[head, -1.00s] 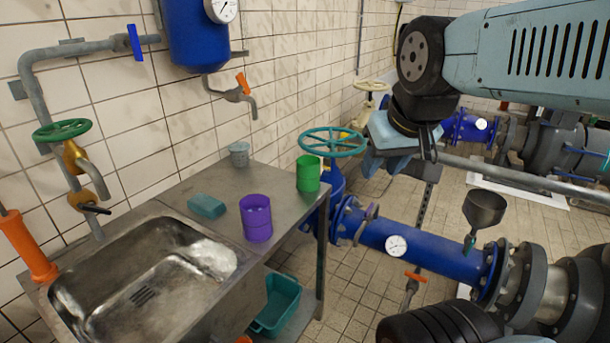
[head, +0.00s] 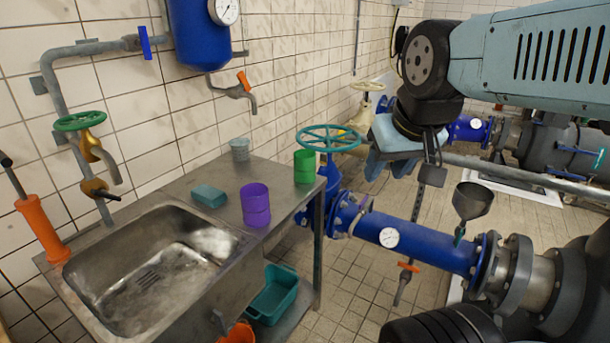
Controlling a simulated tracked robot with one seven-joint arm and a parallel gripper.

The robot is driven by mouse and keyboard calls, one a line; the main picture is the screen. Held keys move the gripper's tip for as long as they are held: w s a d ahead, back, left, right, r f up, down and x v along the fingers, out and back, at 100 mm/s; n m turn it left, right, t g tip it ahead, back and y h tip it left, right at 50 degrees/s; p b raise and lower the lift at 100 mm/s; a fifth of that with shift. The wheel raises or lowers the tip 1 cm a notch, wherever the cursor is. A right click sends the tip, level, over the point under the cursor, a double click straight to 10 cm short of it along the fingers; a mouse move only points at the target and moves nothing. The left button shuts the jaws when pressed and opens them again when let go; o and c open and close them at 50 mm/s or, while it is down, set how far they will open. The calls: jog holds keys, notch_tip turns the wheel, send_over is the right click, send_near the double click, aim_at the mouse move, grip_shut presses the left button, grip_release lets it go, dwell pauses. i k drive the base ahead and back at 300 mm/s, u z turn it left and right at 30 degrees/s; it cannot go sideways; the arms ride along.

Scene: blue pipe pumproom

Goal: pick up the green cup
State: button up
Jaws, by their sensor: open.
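The green cup (head: 304,167) stands upright near the right end of the metal sink counter (head: 226,185), just left of a teal valve wheel. My gripper (head: 376,170) hangs to the right of the cup, beyond the wheel in the picture. Its blue fingers are partly hidden by my wrist. The jaws are open and hold nothing that I can see. The gripper does not touch the cup.
A purple cup (head: 256,205), a teal sponge (head: 209,196) and a grey cup (head: 239,149) share the counter. The teal valve wheel (head: 331,138) stands between cup and gripper. A blue pipe (head: 410,240) runs right. The sink (head: 150,268) is at left.

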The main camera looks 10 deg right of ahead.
aim_at(304, 166)
jog(key=z, duration=0.15)
jog(key=k, duration=0.25)
jog(key=z, duration=0.7)
jog(key=i, duration=0.7)
jog(key=u, duration=0.05)
